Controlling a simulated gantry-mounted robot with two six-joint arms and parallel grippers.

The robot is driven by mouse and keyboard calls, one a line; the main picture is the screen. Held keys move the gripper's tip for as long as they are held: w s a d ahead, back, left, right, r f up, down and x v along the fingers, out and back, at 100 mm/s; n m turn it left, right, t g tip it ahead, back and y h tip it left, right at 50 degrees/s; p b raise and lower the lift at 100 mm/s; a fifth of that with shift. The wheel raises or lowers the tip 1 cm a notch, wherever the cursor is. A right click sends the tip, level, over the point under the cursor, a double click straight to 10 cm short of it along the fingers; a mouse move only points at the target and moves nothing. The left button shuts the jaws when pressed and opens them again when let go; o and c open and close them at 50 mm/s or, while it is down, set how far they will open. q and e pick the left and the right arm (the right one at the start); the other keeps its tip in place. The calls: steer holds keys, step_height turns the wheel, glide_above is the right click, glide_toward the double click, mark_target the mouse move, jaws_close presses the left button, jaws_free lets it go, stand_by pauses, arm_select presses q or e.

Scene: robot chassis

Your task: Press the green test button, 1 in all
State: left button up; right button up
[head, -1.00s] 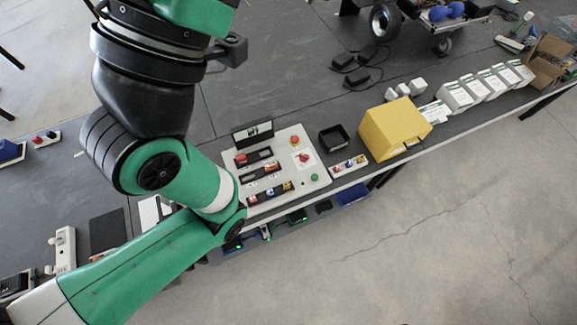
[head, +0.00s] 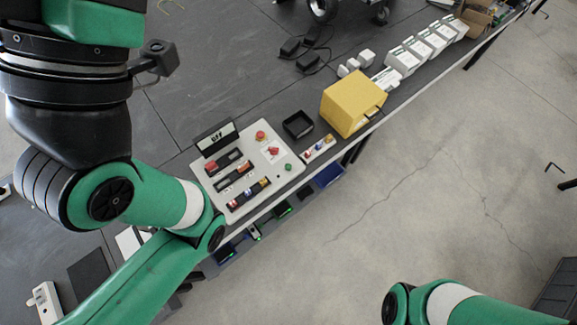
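The light test panel (head: 262,178) lies on the dark workbench in the head view. The small green test button (head: 288,167) sits near its right edge. A red knob (head: 273,151) and an orange-red button (head: 260,135) are above it on the same panel. A small black display (head: 215,138) stands at the panel's back edge; its lettering seems to read OFF. My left arm fills the left side, with its links beside the panel. My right arm shows at the bottom right, away from the bench. Neither gripper's fingers show. Nothing covers the green button.
A black tray (head: 298,125), a strip of small parts (head: 319,150) and a yellow box (head: 352,103) stand right of the panel. White boxes (head: 420,50) line the bench farther right. Bins (head: 328,174) sit below the bench edge. Open floor lies in front.

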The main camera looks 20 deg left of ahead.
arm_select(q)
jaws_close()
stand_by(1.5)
